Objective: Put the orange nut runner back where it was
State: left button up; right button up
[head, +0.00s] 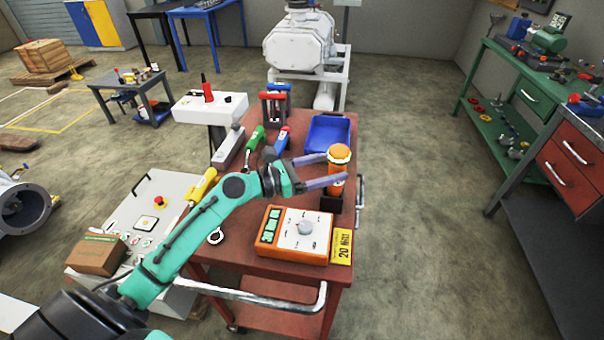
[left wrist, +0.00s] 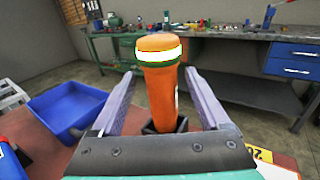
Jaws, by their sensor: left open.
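The orange nut runner (head: 338,165) stands upright at the right side of the red cart, its lower end in a black holder (head: 331,199). It has a white band near its top. My left gripper (head: 325,171) is open, with its two fingers on either side of the nut runner. In the left wrist view the nut runner (left wrist: 160,85) rises between the spread fingers (left wrist: 160,105), with gaps visible on both sides. The black holder (left wrist: 150,127) shows at its foot. My right gripper is not in view.
The red cart (head: 235,255) also carries an orange-and-white box with a dial (head: 296,234), a yellow label (head: 341,247), a blue tray (head: 328,134), and green, blue and yellow hand tools. A metal handrail (head: 260,297) runs along the near edge. Open floor lies right of the cart.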

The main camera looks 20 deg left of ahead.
pick_arm(q)
jog(key=b+v, duration=0.2)
jog(key=v, duration=0.8)
jog(key=shift+s+a, duration=0.2)
jog(key=shift+s, duration=0.05)
jog(key=shift+r, duration=0.15)
